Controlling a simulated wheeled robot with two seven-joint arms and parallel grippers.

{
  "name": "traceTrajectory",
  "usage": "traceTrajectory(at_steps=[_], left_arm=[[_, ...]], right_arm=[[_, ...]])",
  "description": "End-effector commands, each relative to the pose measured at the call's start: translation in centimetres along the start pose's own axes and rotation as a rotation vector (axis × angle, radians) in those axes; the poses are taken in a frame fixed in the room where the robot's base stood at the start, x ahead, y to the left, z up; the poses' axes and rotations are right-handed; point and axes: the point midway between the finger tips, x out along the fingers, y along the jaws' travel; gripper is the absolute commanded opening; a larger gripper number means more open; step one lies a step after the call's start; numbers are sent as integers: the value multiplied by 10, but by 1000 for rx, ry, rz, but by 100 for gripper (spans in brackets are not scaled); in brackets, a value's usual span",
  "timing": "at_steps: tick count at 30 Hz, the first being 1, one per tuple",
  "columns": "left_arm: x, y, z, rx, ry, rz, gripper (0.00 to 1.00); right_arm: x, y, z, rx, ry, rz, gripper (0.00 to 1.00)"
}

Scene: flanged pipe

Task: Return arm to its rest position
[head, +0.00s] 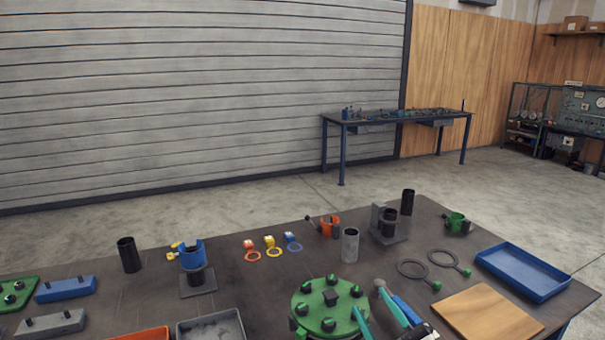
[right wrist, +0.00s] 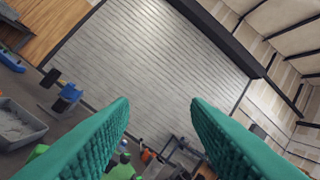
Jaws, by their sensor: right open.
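My right gripper (head: 377,311) shows at the bottom of the head view, just right of the green round flange (head: 328,306) with black bolts. Its teal fingers are spread apart with nothing between them. In the right wrist view both ribbed teal fingers of the right gripper (right wrist: 160,101) stand wide apart, pointing toward the shutter wall, with the tabletop low in the picture. My left gripper is not in the head view.
The dark table (head: 240,281) carries a blue clamp (head: 191,254), a grey pipe (head: 349,245), a black pipe (head: 129,254), two grey rings, a wooden board (head: 487,314) and a blue tray (head: 522,272). A grey bin (head: 211,326) stands at the front. Air above the table looks free.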

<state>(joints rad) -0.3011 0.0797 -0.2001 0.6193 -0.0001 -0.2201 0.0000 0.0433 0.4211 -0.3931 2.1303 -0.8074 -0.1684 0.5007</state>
Motion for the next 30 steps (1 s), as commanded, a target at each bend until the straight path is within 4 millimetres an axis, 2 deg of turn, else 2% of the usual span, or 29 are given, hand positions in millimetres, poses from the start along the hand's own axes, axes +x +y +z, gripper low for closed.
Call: traceTrajectory(at_steps=[1, 4, 6, 9, 12, 15, 24, 25, 30], left_arm=[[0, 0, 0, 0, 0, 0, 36], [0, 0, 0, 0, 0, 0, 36], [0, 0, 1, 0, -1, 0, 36], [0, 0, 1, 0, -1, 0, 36], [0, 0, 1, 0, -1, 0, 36], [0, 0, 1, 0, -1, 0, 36], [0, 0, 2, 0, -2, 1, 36], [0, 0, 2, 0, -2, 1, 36], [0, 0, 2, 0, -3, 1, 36]], right_arm=[[-16, -3, -21, 72, 136, -57, 43], [-59, -2, -67, 196, 440, -128, 43], [-98, 9, -95, 276, 660, -136, 43], [-156, 32, -120, 372, 940, -97, 43], [-203, 55, -128, 440, 1142, -31, 43], [-241, 73, -127, 494, 1294, 41, 43], [-329, 114, -99, 618, 1612, 274, 43], [-337, 118, -94, 629, 1639, 299, 43], [-338, 144, -135, 621, 1648, 303, 43]])
